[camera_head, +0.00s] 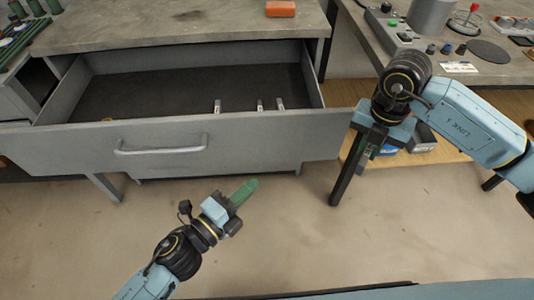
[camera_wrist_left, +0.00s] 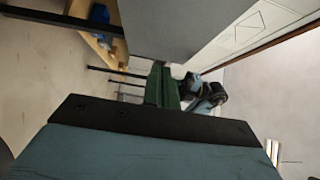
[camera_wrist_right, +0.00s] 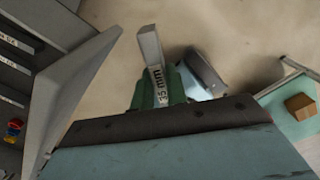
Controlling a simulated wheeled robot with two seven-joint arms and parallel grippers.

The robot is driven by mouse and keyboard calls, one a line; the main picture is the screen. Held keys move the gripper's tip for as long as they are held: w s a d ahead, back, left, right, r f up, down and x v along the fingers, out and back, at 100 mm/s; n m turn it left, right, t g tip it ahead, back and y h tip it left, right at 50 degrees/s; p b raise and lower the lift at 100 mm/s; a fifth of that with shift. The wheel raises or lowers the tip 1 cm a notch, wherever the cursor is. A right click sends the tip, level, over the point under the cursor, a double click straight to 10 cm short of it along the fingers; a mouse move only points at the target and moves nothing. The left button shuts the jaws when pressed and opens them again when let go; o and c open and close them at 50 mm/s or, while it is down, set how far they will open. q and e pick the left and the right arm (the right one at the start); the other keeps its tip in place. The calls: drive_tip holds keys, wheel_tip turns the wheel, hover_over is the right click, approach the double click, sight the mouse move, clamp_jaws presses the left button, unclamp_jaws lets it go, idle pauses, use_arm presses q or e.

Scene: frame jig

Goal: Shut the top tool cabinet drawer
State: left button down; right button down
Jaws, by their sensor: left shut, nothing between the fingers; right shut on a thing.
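The top drawer (camera_head: 160,134) of the grey tool cabinet stands pulled open, with its bar handle (camera_head: 160,148) on the front panel. Its open inside shows a dark floor and several small pale labelled pieces near the front. My left gripper (camera_head: 245,191) is shut and empty, below and in front of the drawer front, apart from it. My right gripper (camera_head: 368,150) is just right of the drawer's right end, pointing down. In the right wrist view it is shut on a grey bar marked "35 mm" (camera_wrist_right: 151,50). The drawer front (camera_wrist_right: 75,90) shows at left there.
An orange block (camera_head: 281,9) lies on the cabinet top (camera_head: 180,28). A workbench (camera_head: 470,65) with a control box and joystick stands at right, with a low wooden shelf (camera_head: 445,156) beneath. The floor before the drawer is clear. A wooden cube (camera_wrist_right: 300,106) rests on a teal surface.

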drive_tip(key=shift+f+b, duration=0.5)
drive_tip(key=shift+f, duration=0.3)
use_arm(q)
drive_tip(key=shift+w+d+b, duration=0.15)
drive_tip(key=shift+w+d, duration=0.65)
drive_tip(key=shift+w, duration=0.7)
drive_tip(key=shift+w+d+b, duration=0.1)
drive_tip(key=shift+w+d, duration=0.75)
drive_tip(key=shift+w, duration=0.65)
drive_tip(key=shift+w+d+b, duration=0.15)
drive_tip(key=shift+w+d, duration=0.65)
drive_tip(key=shift+w, duration=0.7)
use_arm(e)
drive_tip(key=shift+f, duration=0.15)
